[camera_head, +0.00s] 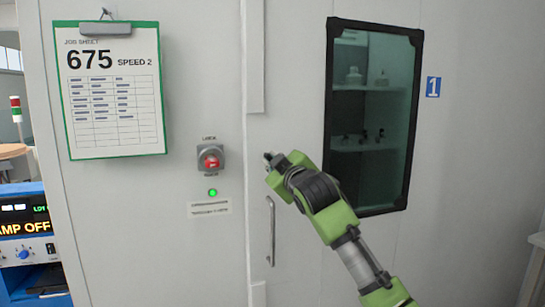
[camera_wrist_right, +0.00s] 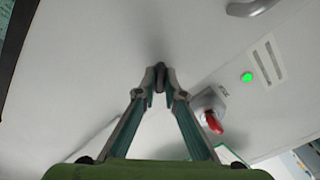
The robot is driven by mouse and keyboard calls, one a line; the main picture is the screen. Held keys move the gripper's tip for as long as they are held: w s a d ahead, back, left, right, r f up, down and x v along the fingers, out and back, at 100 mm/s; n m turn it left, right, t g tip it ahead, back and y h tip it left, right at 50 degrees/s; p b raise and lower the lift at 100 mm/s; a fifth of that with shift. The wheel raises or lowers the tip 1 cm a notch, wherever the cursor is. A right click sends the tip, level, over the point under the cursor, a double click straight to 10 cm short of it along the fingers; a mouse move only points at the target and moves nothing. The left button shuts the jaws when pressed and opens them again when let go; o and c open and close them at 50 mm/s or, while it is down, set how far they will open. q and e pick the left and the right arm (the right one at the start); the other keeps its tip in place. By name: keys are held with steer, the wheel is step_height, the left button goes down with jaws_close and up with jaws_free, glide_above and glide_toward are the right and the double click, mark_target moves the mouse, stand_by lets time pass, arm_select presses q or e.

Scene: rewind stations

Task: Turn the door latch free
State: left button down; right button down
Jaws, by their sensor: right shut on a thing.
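The pale door with a dark-framed window (camera_head: 375,115) fills the middle of the head view. My right gripper (camera_head: 270,160) is against the door's left side, above the vertical handle (camera_head: 271,232). In the right wrist view the fingers of my right gripper (camera_wrist_right: 160,88) converge on a small dark piece, which appears to be the door latch (camera_wrist_right: 161,72). The gripper is shut on it. In the head view the latch is mostly hidden by the gripper, so its turn angle is hard to tell. My left gripper is in neither view.
Left of the door is a red rotary switch (camera_head: 210,158) with a green lamp (camera_head: 213,192) below it. A job sheet clipboard (camera_head: 110,90) hangs farther left. A blue device (camera_head: 30,240) stands at the lower left. A blue "1" sign (camera_head: 433,87) is right of the window.

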steer(key=shift+r+m+p, duration=0.15)
steer(key=shift+m+p, duration=0.8)
steer(key=shift+m, duration=1.15)
steer(key=shift+r+m+p, duration=0.1)
steer(key=shift+m+p, duration=0.8)
steer(key=shift+m, duration=1.2)
steer(key=c, duration=2.1)
jaws_free()
steer(key=shift+c, duration=0.2)
steer(key=shift+w+f, duration=0.1)
steer(key=shift+f, duration=0.1)
steer(key=v, duration=1.2)
